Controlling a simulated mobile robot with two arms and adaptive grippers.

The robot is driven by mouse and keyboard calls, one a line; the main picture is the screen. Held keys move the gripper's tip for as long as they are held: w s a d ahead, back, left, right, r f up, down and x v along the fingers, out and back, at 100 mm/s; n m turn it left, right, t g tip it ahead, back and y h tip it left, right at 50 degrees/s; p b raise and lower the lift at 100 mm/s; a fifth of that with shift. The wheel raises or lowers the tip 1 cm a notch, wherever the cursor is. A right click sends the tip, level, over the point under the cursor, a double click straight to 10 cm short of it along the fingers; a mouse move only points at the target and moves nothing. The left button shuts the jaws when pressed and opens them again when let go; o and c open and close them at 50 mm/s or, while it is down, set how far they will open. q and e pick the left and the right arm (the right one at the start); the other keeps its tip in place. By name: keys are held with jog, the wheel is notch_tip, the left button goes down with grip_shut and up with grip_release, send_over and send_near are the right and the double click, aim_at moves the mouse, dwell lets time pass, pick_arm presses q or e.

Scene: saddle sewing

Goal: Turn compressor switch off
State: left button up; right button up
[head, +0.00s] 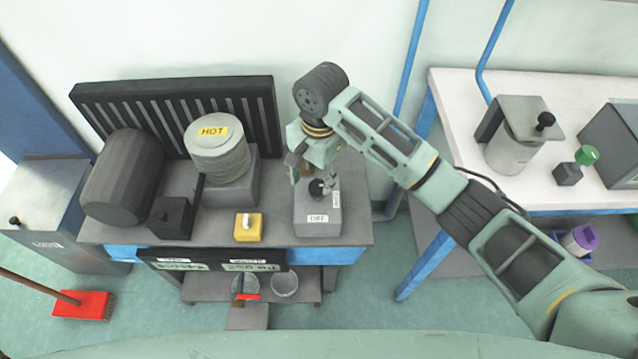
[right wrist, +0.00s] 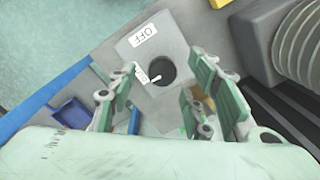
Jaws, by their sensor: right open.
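The compressor switch is a grey box (head: 318,222) at the right front corner of the grey bench. Its front label reads OFF; a second, sideways label is too small to read surely. A round black knob (head: 317,188) sits on its top. In the right wrist view the knob (right wrist: 161,68) has a small white mark towards the second label, away from the OFF label (right wrist: 144,35). My right gripper (head: 314,174) is open, pointing down over the box. In the wrist view its fingers stand apart on either side of the knob; contact cannot be told. My left gripper is out of view.
A yellow box (head: 248,228) with a white knob stands left of the switch. A grey cylinder labelled HOT (head: 216,150) and a dark ribbed panel (head: 180,105) stand behind. A white table (head: 455,110) is at the right. A red broom (head: 82,305) lies on the floor.

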aim_at(319, 187)
jog(key=shift+w+d+r+m+h, duration=0.3)
jog(key=shift+w+d+r+m, duration=0.1)
jog(key=shift+w+r+m, duration=0.25)
notch_tip(319, 187, down, 8)
jog(key=shift+w+r, duration=0.1)
jog(key=shift+r, duration=0.1)
